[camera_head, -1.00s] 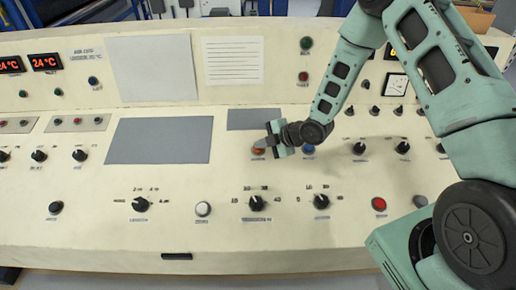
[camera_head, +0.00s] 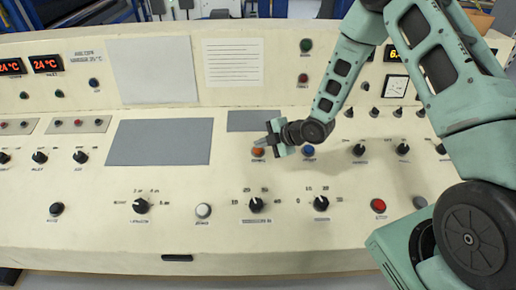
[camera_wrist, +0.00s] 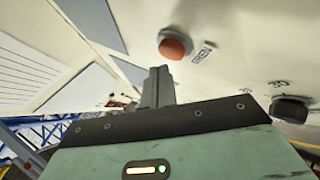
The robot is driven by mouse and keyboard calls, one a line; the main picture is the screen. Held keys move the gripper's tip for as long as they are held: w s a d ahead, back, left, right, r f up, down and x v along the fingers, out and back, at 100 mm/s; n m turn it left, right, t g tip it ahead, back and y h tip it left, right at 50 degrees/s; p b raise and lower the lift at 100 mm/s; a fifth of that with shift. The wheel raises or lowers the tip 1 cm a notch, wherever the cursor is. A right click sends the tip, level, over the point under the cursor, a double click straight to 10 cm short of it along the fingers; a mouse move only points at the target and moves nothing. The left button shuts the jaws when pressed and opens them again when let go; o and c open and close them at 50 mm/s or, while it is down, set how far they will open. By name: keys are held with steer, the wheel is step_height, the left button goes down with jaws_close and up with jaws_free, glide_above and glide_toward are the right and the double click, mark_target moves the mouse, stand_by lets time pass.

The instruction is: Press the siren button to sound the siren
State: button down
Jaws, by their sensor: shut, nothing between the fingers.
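An orange-red button (camera_head: 258,152) sits on the cream console panel (camera_head: 230,230), just below a small grey plate. In the wrist view the closed fingers (camera_wrist: 158,72) point towards the button, with a visible gap between tips and cap. A blue button (camera_head: 308,151) is right of the orange one, and a red button (camera_head: 379,206) is lower right.
A white button (camera_head: 203,210) and several black knobs, such as one (camera_head: 256,205) below the gripper, stand out from the panel. Grey plates (camera_head: 160,141) lie flat at left. A paper sheet (camera_head: 234,62) is on the upright back panel.

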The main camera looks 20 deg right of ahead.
steer(key=shift+r, duration=0.1)
steer(key=r+p, duration=0.1)
steer(key=r, duration=0.1)
steer(key=s+r+p, duration=0.1)
steer(key=r, duration=0.1)
steer(key=shift+a+r, duration=0.2)
steer(key=shift+r, duration=0.15)
stand_by(0.9)
steer(key=s+a+r+m+g+h+b, duration=0.35)
steer(key=s+a+r+m, duration=0.35)
steer(key=s, duration=0.4)
steer(key=s+r+m+g+h+b, duration=0.1)
steer(key=s+r+m+g, duration=0.1)
steer(key=s, duration=0.8)
steer(key=s+r+m+g+h+b, duration=0.2)
steer(key=s+r+m, duration=0.2)
steer(key=s, duration=0.7)
steer(key=shift+s, duration=0.3)
